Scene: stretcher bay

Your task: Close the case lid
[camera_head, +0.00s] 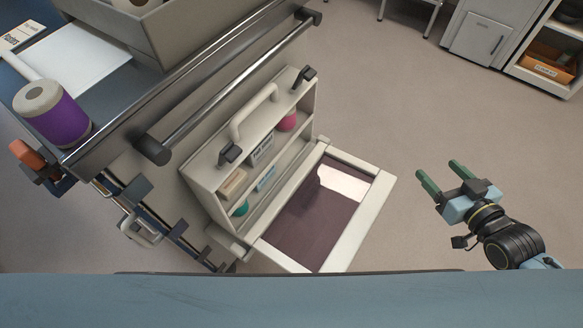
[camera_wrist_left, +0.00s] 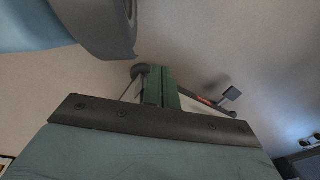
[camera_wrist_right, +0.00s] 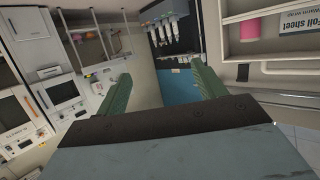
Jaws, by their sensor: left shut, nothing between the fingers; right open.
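The cream case (camera_head: 212,172) stands against the side of the stretcher in the head view, with a carry handle and two dark latches on top. Its lid (camera_head: 361,222), a pale frame around a dark panel, is open and lies folded out toward the right. My right gripper (camera_head: 437,168) is open and empty, apart from the lid, to its right. In the right wrist view its green fingers (camera_wrist_right: 162,85) are spread, with part of the case's shelf at upper right. My left gripper (camera_wrist_left: 158,78) is shut and empty in the left wrist view; the head view does not show it.
A metal rail (camera_head: 235,85) runs along the stretcher above the case. A purple roll (camera_head: 57,116) stands on the surface at left. Pink (camera_head: 288,121) and teal rolls and packs sit on the case shelves. Clear floor (camera_head: 400,110) lies right of the lid; cabinets stand at upper right.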

